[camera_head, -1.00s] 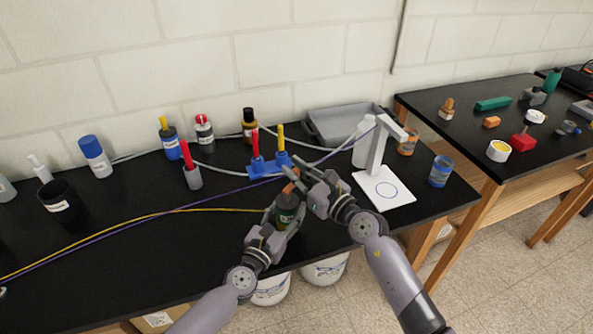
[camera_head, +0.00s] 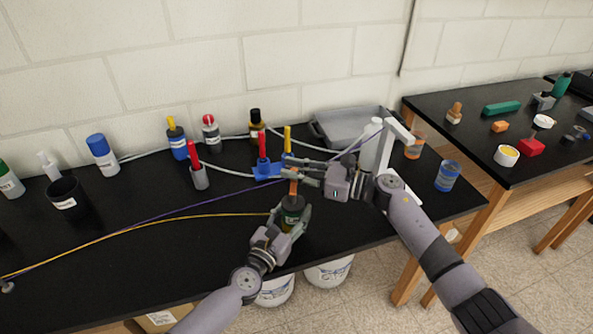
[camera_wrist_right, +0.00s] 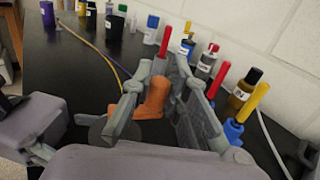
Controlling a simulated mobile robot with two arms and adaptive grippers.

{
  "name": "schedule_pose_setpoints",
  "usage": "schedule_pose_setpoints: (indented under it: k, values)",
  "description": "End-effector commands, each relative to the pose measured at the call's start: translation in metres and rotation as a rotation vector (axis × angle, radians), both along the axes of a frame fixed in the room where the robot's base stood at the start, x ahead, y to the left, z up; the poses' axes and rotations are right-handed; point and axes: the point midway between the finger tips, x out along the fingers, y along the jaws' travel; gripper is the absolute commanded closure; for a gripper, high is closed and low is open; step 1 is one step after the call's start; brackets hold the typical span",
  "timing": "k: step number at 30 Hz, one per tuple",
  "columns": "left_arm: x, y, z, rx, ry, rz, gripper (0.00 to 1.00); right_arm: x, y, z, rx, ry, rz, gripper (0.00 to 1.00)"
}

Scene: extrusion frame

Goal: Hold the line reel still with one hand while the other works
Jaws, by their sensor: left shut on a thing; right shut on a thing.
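A dark green, labelled cylinder (camera_head: 292,217), which looks like the line reel, stands near the front of the black table. A yellow line runs to it from the left. My left gripper (camera_head: 289,224) is shut around its sides from the front. An orange piece (camera_head: 294,187) sticks up above the cylinder. My right gripper (camera_head: 300,175) reaches in from the right and is shut on this orange piece. In the right wrist view the orange piece (camera_wrist_right: 153,99) shows between the two fingers, with a wider foot at its lower left. Much of the cylinder is hidden by my left fingers.
A blue rack (camera_head: 270,170) with red and yellow sticks stands just behind my right gripper. Behind it are several bottles and a grey tray (camera_head: 345,125). A white stand (camera_head: 378,150) is beside my right wrist.

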Motion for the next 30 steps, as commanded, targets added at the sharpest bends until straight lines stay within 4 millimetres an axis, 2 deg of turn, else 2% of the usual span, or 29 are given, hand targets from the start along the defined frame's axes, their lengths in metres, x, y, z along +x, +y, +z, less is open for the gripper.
schedule_pose_setpoints:
  k: [9,23,24,30]
  values:
    - [-0.0018,-0.0029,0.0003,-0.003,0.0,-0.006,0.85,0.0007,0.0015,-0.0038,-0.003,0.005,0.083,1.0]
    - [-0.0016,-0.0028,0.0005,-0.003,0.0,-0.006,0.85,0.0007,0.0012,-0.0035,-0.002,0.005,0.092,1.0]
    - [-0.0016,-0.0028,0.0005,-0.003,0.0,-0.006,0.85,0.0007,0.0012,-0.0034,-0.002,0.005,0.092,0.82]
    - [-0.001,-0.0017,0.0004,-0.002,0.0,-0.004,0.85,0.0006,0.0017,-0.0019,0.0,0.003,0.093,0.69]
